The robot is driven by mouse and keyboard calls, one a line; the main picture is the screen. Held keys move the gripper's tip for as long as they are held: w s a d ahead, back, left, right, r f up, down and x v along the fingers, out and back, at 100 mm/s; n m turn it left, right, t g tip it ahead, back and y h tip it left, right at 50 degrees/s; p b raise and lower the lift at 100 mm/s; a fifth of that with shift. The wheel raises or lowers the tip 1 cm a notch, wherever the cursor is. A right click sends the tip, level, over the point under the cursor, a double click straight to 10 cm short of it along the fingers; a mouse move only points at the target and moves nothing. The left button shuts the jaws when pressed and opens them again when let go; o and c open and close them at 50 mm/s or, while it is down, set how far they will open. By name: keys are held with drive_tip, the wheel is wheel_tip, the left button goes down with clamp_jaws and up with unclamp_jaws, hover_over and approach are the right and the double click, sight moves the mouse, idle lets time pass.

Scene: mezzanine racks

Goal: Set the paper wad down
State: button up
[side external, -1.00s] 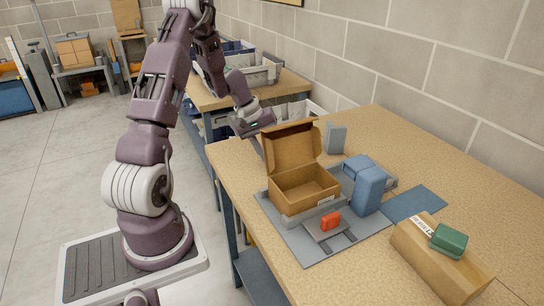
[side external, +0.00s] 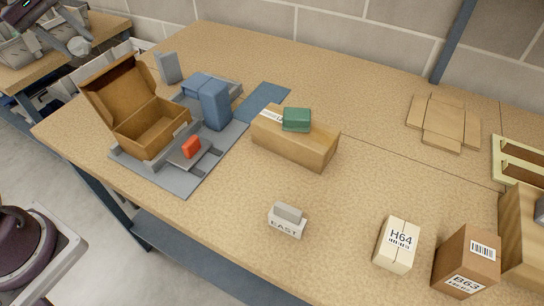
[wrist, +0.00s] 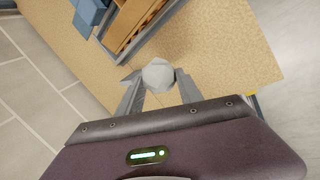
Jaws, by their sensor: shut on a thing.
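The paper wad (wrist: 158,74) is a pale, crumpled ball in the wrist view. My gripper (wrist: 158,80) is shut on it, with one finger on each side. The tabletop shows beneath and beyond the wad, near the table's edge. In the side external view my gripper (side external: 66,34) is at the top left, beyond the open cardboard box. The pale lump at its end (side external: 78,46) looks like the wad. It appears held up in the air, apart from the box; its exact height is unclear.
The open cardboard box (side external: 152,128) stands on a grey base (side external: 188,178) with a red block (side external: 192,147) and blue blocks (side external: 215,105). A brown box (side external: 295,143) carries a green block (side external: 297,120). An EAST sign (side external: 287,222) and H64 box (side external: 397,245) stand nearer. Bare tabletop lies between them.

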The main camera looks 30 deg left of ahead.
wheel_tip(320, 180, up, 2)
drive_tip(key=w+d+m+h, duration=0.1)
drive_tip(key=w+d+m, duration=0.3)
drive_tip(key=w+d, duration=0.95)
drive_tip(key=w+d+m+g+h, duration=0.1)
drive_tip(key=w+d, duration=0.1)
drive_tip(key=d, duration=0.7)
drive_tip(key=w+d+m+g, duration=0.1)
drive_tip(key=w+d, duration=0.2)
drive_tip(key=d, duration=0.6)
drive_tip(key=s+d+m+g, duration=0.1)
drive_tip(key=s+d+m, duration=0.35)
drive_tip(key=d, duration=1.25)
drive_tip(key=s+d+m+g, duration=0.15)
drive_tip(key=s+d, duration=0.55)
drive_tip(key=d, duration=1.1)
drive_tip(key=shift+h, duration=0.3)
drive_tip(key=f, duration=2.1)
drive_tip(key=shift+a+f, duration=0.25)
